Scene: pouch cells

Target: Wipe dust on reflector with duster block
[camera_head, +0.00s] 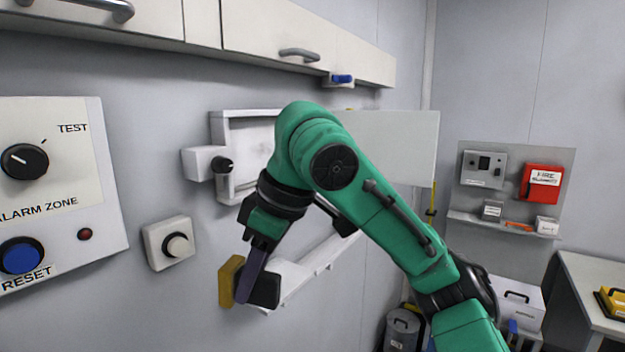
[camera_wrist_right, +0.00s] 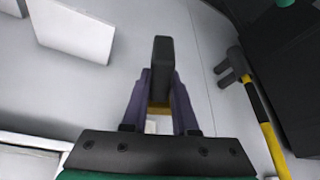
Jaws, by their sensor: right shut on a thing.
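My right gripper (camera_head: 250,276) is shut on the duster block, which has a dark part (camera_head: 264,291) and a mustard-yellow part (camera_head: 229,282). In the head view it is held in front of the wall, below and right of a small white wall box. In the right wrist view, the purple fingers of the gripper (camera_wrist_right: 160,95) clasp the block (camera_wrist_right: 162,65), with a little yellow between them. I cannot tell for sure which wall fitting is the reflector, and no dust can be made out. My left gripper is not in view.
A white ledge (camera_head: 305,277) runs behind my right gripper. A wall bracket (camera_head: 228,130) is partly hidden by my arm. Cabinets (camera_head: 270,30) hang above.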

